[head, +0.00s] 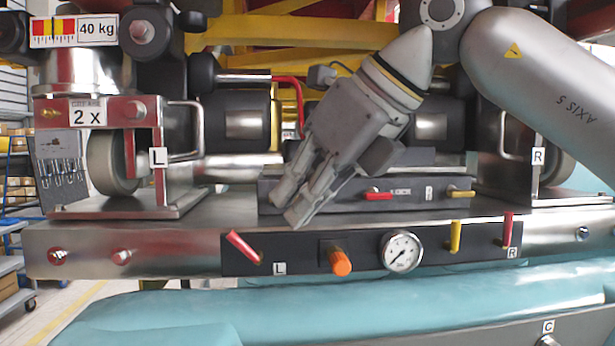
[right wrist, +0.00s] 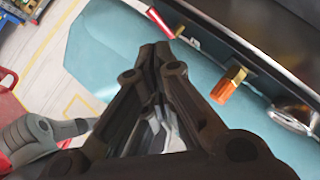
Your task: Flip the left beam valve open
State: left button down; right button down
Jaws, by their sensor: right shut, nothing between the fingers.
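The left beam valve is a red lever (head: 243,246) at the left end of the black panel (head: 318,264), beside the "L" label (head: 280,268). It is tilted, its free end up and to the left. In the right wrist view the red lever (right wrist: 160,22) shows at the top, just beyond my fingertips. My right gripper (head: 287,206) is shut and empty. In the head view it points down and left, above and to the right of the lever. Its fingers also show in the right wrist view (right wrist: 158,50), apart from the lever.
An orange knob (head: 339,261), a gauge (head: 402,251), a yellow lever (head: 455,236) and an upright red lever (head: 507,230) by the "R" label share the panel. A ledge with a small red handle (head: 376,196) lies behind my gripper. A teal surface (head: 300,312) runs below.

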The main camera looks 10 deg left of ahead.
aim_at(244, 245)
jog(key=p+x, duration=0.1)
jog(key=x, duration=0.2)
jog(key=p+x, duration=0.1)
jog(key=x, duration=0.2)
jog(key=p+x, duration=0.1)
jog(key=x, duration=0.2)
jog(key=shift+a+r, duration=0.3)
jog(key=shift+d, duration=0.1)
